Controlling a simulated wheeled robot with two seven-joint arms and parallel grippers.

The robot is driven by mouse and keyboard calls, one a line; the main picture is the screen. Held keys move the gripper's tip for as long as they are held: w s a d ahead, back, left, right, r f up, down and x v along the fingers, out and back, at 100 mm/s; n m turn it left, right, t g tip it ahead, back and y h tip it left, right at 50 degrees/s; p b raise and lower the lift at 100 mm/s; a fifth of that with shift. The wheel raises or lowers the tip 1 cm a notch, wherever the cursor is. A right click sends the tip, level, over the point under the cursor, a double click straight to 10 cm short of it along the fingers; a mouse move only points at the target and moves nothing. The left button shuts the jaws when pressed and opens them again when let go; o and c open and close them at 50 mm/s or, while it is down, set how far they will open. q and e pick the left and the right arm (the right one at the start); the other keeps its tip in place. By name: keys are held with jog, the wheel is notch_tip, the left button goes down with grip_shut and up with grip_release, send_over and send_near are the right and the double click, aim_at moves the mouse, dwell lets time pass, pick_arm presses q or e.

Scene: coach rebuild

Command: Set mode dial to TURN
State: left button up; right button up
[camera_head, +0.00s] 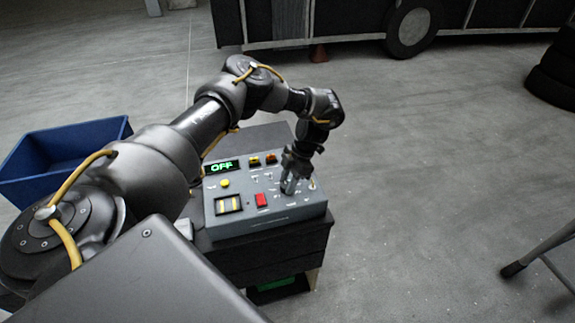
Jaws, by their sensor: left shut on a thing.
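A grey control box (263,213) with a sloped panel stands on a dark cabinet. Its small display (222,167) shows OFF in green. My left gripper (289,188) points down at the right part of the panel and is shut on a part there. That part looks like the mode dial, but the fingers hide most of it, and its setting and labels cannot be read. My right gripper is not in view.
A blue bin (62,150) stands on the floor at the left, behind my left arm. A dark coach (400,22) with a wheel is at the back. Stacked tyres (553,75) and a metal stand leg (540,250) are at the right. The floor right of the cabinet is clear.

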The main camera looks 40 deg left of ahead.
pick_arm(q)
jog(key=shift+s+d+m+t+y, duration=0.1)
jog(key=shift+m+t+y, duration=0.25)
jog(key=shift+m, duration=0.75)
jog(key=shift+s+m+t+y, duration=0.1)
jog(key=shift+m+t+y, duration=0.2)
jog(key=shift+m, duration=0.8)
jog(key=o, duration=1)
jog(key=shift+w, duration=0.1)
jog(key=b+v, duration=0.2)
jog(key=v, duration=0.8)
jog(key=shift+r, duration=0.3)
jog(key=shift+w+d, duration=0.1)
jog(key=shift+d, duration=0.05)
